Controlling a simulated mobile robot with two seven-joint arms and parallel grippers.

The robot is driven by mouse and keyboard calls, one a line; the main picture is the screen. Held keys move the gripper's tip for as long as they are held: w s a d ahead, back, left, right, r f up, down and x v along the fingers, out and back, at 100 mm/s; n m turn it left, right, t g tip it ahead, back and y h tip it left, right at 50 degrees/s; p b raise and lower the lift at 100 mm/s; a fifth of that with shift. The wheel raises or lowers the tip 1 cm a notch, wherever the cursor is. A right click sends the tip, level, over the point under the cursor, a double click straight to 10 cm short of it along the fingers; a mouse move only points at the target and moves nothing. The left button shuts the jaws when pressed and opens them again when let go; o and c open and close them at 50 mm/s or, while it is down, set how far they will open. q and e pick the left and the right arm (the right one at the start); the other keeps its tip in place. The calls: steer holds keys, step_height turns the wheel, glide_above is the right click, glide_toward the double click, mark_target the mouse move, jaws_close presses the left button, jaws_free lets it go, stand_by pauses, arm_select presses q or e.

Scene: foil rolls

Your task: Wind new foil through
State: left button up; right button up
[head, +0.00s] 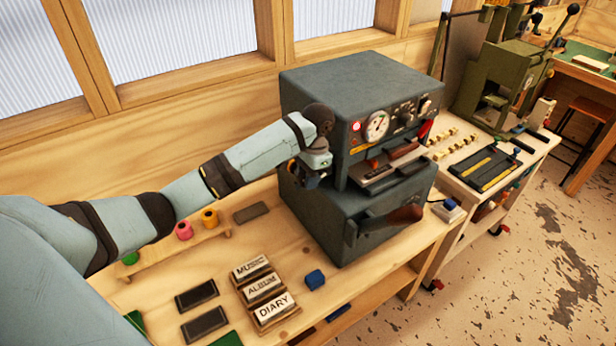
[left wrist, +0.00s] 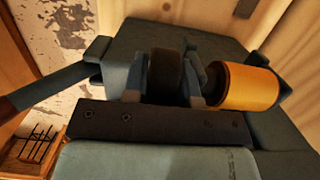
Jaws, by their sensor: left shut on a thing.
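A grey hot-stamping machine (head: 350,90) with a dial stands on the wooden bench. My left gripper (head: 312,176) is at the machine's left side. In the left wrist view its two fingers (left wrist: 164,88) are shut on a dark round piece (left wrist: 165,75), which looks like a knob or roll. A gold foil roll (left wrist: 245,86) sits just right of the fingers, beside the machine's grey body. The head view mostly hides the held piece. Pink (head: 184,231), orange (head: 209,217) and green (head: 130,258) rolls stand on a wooden rack. My right gripper is not in view.
Blocks labelled MUSIC, ALBUM and DIARY (head: 272,306) lie on the bench front, with dark slabs (head: 204,324) to their left and a blue block (head: 315,279) to their right. A brown-handled lever (head: 404,215) juts from the machine's front. A green press (head: 503,80) stands farther right.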

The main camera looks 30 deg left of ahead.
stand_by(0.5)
arm_select(q)
steer(key=o, duration=0.9)
steer(key=r, duration=0.4)
steer(key=w+r, duration=0.1)
steer(key=r, duration=0.4)
steer(key=w+d+r, duration=0.1)
steer(key=r, duration=0.3)
steer(key=shift+w+r, duration=0.1)
steer(key=shift+r, duration=0.15)
steer(key=shift+f, duration=0.1)
